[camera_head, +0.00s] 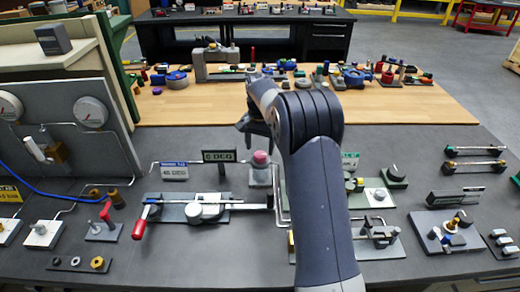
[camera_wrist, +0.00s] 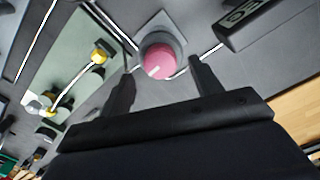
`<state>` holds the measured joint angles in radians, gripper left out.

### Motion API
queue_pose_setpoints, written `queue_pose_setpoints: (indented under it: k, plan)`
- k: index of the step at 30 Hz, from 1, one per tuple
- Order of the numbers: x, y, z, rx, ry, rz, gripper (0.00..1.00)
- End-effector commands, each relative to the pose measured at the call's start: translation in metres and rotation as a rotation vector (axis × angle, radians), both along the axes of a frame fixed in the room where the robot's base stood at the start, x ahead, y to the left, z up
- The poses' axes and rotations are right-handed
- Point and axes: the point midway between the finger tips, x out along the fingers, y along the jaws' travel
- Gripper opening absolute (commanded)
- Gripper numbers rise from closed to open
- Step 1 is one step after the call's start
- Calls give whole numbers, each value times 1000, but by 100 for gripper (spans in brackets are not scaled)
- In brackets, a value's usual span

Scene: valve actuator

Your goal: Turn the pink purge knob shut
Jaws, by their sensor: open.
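The pink purge knob (camera_head: 260,159) sits on a small grey block in the middle of the dark bench. In the wrist view the knob (camera_wrist: 158,61) is round and pink, with a white pointer line aimed toward the lower left of the picture. My gripper (camera_wrist: 159,75) is open, and its two dark fingers reach toward the knob from below, one on each side in the picture. The jaws are empty, and I cannot tell the exact gap to the knob. In the head view my gripper (camera_head: 258,135) is just above and behind the knob, partly hidden by my arm.
A "0 DEG" sign (camera_head: 219,156) stands left of the knob; it also shows in the wrist view (camera_wrist: 247,18). A lever with a red handle (camera_head: 141,222) lies front left. Thin pipes run beside the knob. A gauge panel (camera_head: 75,130) stands at left.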

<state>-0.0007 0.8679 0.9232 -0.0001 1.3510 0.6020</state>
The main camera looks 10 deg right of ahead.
Motion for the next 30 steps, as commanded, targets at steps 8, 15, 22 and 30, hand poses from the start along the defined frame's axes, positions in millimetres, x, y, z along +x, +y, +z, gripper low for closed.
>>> queue_pose_setpoints:
  k: [8, 15, 22, 30]
  plan:
    - [0, 0, -25, 0, 0, 0, 61]
    - [0, 0, -27, 0, 0, 1, 61]
    - [0, 0, -27, 0, 0, 1, 45]
    - [0, 0, -27, -1, -1, 1, 23]
